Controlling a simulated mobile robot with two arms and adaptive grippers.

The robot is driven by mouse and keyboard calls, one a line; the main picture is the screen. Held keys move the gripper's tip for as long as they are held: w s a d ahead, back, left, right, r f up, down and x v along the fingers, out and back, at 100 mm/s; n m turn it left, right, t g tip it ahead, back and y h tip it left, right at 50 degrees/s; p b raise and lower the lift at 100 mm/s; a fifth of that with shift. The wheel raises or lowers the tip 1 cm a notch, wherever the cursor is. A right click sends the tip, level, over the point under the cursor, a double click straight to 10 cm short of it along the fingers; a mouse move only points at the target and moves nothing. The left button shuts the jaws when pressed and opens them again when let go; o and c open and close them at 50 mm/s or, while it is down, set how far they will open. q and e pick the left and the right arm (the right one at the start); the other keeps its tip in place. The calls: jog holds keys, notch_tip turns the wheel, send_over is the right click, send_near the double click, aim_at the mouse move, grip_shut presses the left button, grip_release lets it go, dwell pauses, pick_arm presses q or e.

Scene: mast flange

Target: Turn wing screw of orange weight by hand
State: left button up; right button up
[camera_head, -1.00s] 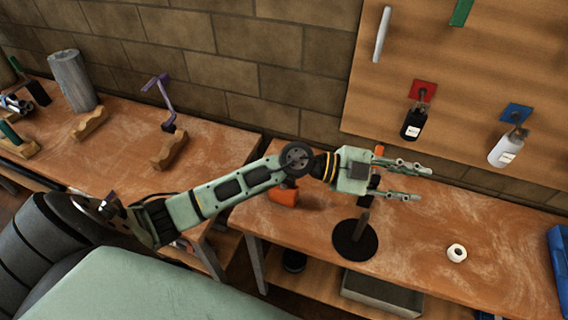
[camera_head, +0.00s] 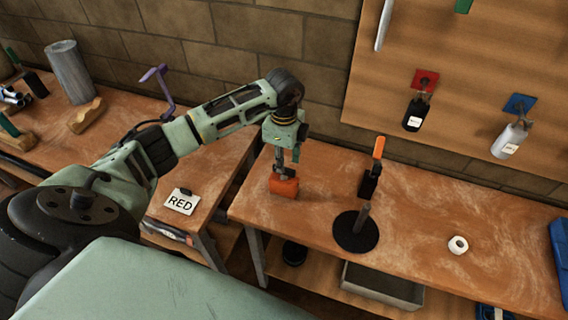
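The orange weight (camera_head: 284,188) sits on the left part of the right-hand table (camera_head: 420,240). My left gripper (camera_head: 284,170) points straight down onto its top, with the fingers at or just above it. The wing screw cannot be made out; the fingers cover that spot. I cannot tell whether the fingers are closed on anything. A black round base with an upright post (camera_head: 357,232) stands to the right of the weight. My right gripper is not in view.
A black block with an orange upright part (camera_head: 371,180) stands behind the round base. A white ring (camera_head: 458,245) lies to the right. Bottles hang on the wooden board (camera_head: 450,60). A gap separates the tables.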

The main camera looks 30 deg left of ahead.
aim_at(284, 174)
pick_arm(q)
notch_tip(284, 174, down, 6)
jog(key=b, duration=0.4)
jog(key=shift+r+p, duration=0.3)
jog(key=shift+r, duration=0.1)
jog(key=shift+c, duration=0.9)
grip_shut()
